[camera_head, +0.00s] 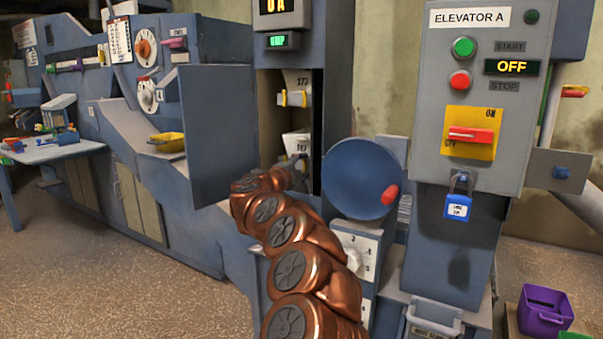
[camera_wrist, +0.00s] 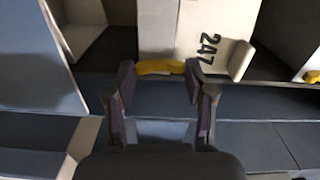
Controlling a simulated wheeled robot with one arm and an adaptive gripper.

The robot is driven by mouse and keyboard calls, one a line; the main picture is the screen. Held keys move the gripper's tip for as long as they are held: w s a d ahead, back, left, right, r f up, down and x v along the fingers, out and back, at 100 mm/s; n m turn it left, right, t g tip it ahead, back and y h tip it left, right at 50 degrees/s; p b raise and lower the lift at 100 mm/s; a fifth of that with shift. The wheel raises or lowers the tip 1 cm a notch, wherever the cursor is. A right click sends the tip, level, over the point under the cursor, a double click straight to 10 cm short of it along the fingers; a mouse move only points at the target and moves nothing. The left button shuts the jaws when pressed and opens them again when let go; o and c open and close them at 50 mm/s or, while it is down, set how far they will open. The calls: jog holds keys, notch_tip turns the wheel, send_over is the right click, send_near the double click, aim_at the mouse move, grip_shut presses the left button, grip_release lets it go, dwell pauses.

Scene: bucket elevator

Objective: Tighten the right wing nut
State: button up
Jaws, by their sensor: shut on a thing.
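My gripper (camera_wrist: 160,80) has its two dark fingers closed on the ends of a yellow wing nut (camera_wrist: 160,67) in the wrist view. The wing nut lies against a pale bucket marked 247 (camera_wrist: 206,25). A lower pale bucket (camera_head: 297,142) shows just above my arm's end. The bucket above it, marked 273 (camera_head: 298,80), carries yellow wing-nut parts (camera_head: 283,98) at its front. I cannot tell from the head view which side my gripper holds.
A second yellow part (camera_wrist: 311,76) shows at the wrist view's right edge. A blue open door (camera_head: 220,125) stands left of the opening. A blue disc with a red knob (camera_head: 388,195) and the Elevator A control panel (camera_head: 475,100) reading OFF stand to the right.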

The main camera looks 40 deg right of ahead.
jog(key=shift+m+b, duration=0.3)
jog(key=shift+m, duration=0.4)
jog(key=o, duration=1.2)
jog(key=shift+c, duration=0.2)
jog(key=v, duration=1.2)
jog(key=shift+r, duration=0.1)
